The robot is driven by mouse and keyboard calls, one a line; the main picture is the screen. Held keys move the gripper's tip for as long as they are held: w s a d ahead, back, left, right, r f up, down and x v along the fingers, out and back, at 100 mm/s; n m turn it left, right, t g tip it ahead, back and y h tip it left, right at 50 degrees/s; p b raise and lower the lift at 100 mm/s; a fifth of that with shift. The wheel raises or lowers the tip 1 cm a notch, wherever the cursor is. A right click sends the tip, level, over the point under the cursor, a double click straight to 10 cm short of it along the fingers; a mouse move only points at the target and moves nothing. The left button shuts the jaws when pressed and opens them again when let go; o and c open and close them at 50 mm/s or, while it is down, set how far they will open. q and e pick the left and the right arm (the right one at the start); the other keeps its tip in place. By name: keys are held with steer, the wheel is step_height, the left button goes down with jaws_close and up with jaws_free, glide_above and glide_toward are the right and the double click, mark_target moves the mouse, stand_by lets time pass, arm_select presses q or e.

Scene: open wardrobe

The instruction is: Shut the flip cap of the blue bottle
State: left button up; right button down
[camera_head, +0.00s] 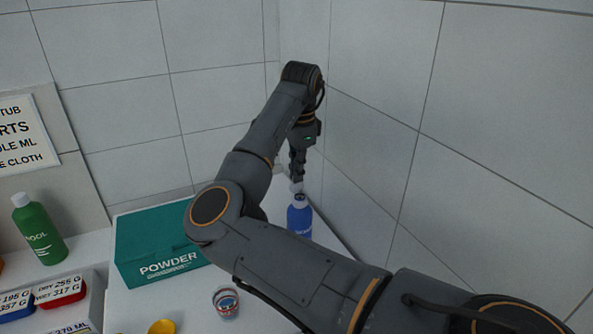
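The blue bottle (300,222) stands upright on the white counter, close to the tiled wall on the right, partly behind my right arm. Its top is white, and a small pale piece (296,188) stands up above it, which looks like the raised flip cap. My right gripper (297,180) points down just above the bottle, its fingertips at the pale piece. Whether they touch it is too small to tell. The fingers show as one narrow dark shape, so their opening is unclear. My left gripper is not in view.
A teal powder box (150,236) lies left of the bottle. A small cup (226,302) and a yellow round thing (162,327) are in front. A green bottle (40,230) and a container with red and blue labelled pieces (90,318) are at the left. Tiled walls close the back and right.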

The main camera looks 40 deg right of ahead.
steer(key=shift+s+a+f+t+h+b, duration=0.15)
steer(key=shift+s+f+t+h+b, duration=0.15)
steer(key=shift+t+b, duration=0.4)
steer(key=s+t+b, duration=0.1)
steer(key=t+b, duration=0.1)
steer(key=b, duration=0.1)
steer(key=s+f+t+h+b, duration=0.1)
steer(key=t+b, duration=0.1)
steer(key=b, duration=0.2)
steer(key=s+a+f+t+h+b, duration=0.1)
steer(key=t+b, duration=0.1)
steer(key=b, duration=0.1)
steer(key=shift+s+f+b, duration=0.1)
steer(key=shift+s+b, duration=0.2)
steer(key=shift+s, duration=0.1)
steer(key=f+t+b, duration=0.1)
steer(key=t+b, duration=0.1)
steer(key=b, duration=0.3)
steer(key=s+f+t+h+b, duration=0.1)
steer(key=t+b, duration=0.2)
steer(key=b, duration=0.2)
steer(key=s+t+h+b, duration=0.1)
steer(key=t+b, duration=0.1)
steer(key=b, duration=0.4)
steer(key=shift+a+f, duration=0.35)
steer(key=shift+f, duration=0.05)
steer(key=c, duration=1.5)
jaws_free()
